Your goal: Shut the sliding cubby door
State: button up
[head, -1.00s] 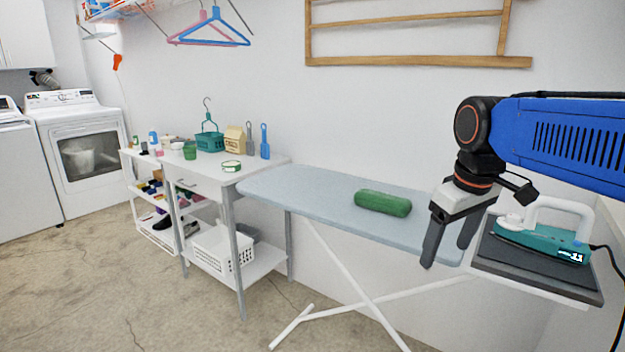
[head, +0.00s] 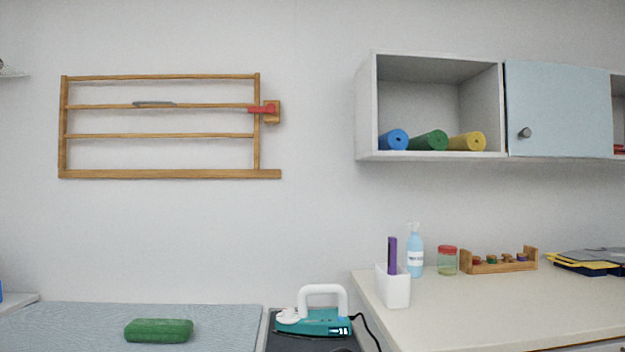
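The sliding cubby door (head: 560,108) is a pale blue panel with a round dark knob (head: 525,132) near its left edge. It covers the middle part of the white wall cubby (head: 366,110) at the upper right. The left compartment is open and holds a blue roll (head: 394,139), a green roll (head: 428,140) and a yellow roll (head: 466,141). A narrow open part shows right of the door, with something red at its bottom, cut by the picture edge. My gripper is not in the current view.
A counter (head: 450,305) below the cubby bears a white holder (head: 393,288), a blue pump bottle (head: 415,255), a jar (head: 447,261) and a wooden rack (head: 500,262). A teal iron (head: 315,318) stands left of it. A wooden wall rack (head: 160,174) hangs at left.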

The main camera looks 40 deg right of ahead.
aim_at(559, 111)
jog(key=z, duration=2.5)
